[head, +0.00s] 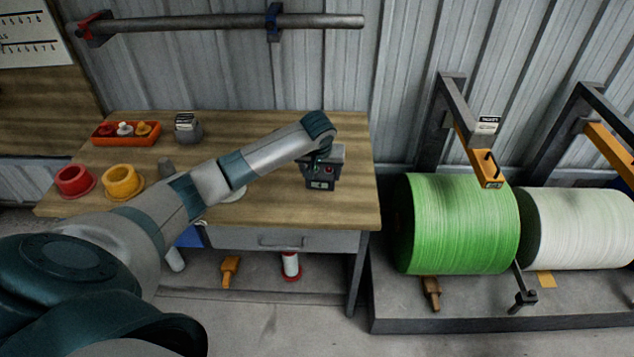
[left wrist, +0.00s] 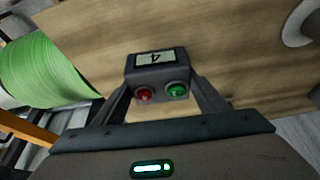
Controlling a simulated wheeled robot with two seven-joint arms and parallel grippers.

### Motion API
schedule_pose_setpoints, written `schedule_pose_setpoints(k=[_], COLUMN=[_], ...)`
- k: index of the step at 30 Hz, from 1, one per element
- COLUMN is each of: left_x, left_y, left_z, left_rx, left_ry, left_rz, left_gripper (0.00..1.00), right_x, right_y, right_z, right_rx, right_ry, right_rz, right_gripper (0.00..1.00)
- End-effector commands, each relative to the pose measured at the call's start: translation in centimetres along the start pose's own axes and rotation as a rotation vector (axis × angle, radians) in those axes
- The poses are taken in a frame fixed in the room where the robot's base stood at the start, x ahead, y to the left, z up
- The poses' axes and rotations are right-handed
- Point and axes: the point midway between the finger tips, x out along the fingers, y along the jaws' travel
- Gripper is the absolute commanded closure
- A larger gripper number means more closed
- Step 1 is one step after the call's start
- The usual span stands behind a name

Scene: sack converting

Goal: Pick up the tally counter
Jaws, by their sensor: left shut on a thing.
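The tally counter (left wrist: 157,62) is a small dark grey box with a pale display reading 4, one red button and one green button. In the left wrist view it sits between the two fingers of my left gripper (left wrist: 158,88), which is shut on its sides. In the head view the counter (head: 320,185) is at the right part of the wooden workbench (head: 270,135), beneath my left gripper (head: 322,168). My gripper partly hides its upper part. I cannot tell whether the counter touches the bench top. My right gripper is not in view.
An orange tray (head: 104,140), a grey box with a label (head: 188,130), a red cup (head: 75,181) and a yellow cup (head: 123,182) stand on the left half. A green roll (head: 455,225) and a white roll (head: 580,230) lie right of the bench. The back right bench top is clear.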

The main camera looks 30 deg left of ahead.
Motion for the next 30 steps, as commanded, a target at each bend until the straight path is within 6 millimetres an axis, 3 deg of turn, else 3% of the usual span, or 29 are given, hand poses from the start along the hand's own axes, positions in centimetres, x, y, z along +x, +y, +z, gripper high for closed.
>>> schedule_pose_setpoints(k=[1, 6, 15, 21, 30], left_x=[-0.4, -2.4, -5.4, -6.2, -6.4], left_y=[1.4, 4.6, 9.1, 10.2, 10.3], left_z=[0.0, -0.3, -0.7, -0.8, -0.8], left_rx=[0.003, 0.002, 0.0, 0.0, 0.0], left_ry=[0.003, 0.003, 0.002, 0.001, 0.0], left_rz=[0.008, 0.007, 0.004, 0.002, 0.001], left_gripper=[0.62, 0.62, 0.62, 0.62, 0.62], right_x=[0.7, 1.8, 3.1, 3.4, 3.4], right_y=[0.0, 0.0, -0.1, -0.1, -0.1], right_z=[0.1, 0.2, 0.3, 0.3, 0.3], right_rx=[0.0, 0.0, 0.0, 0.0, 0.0], right_ry=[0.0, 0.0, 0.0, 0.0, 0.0], right_rz=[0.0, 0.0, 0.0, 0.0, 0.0], right_gripper=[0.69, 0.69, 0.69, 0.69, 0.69])
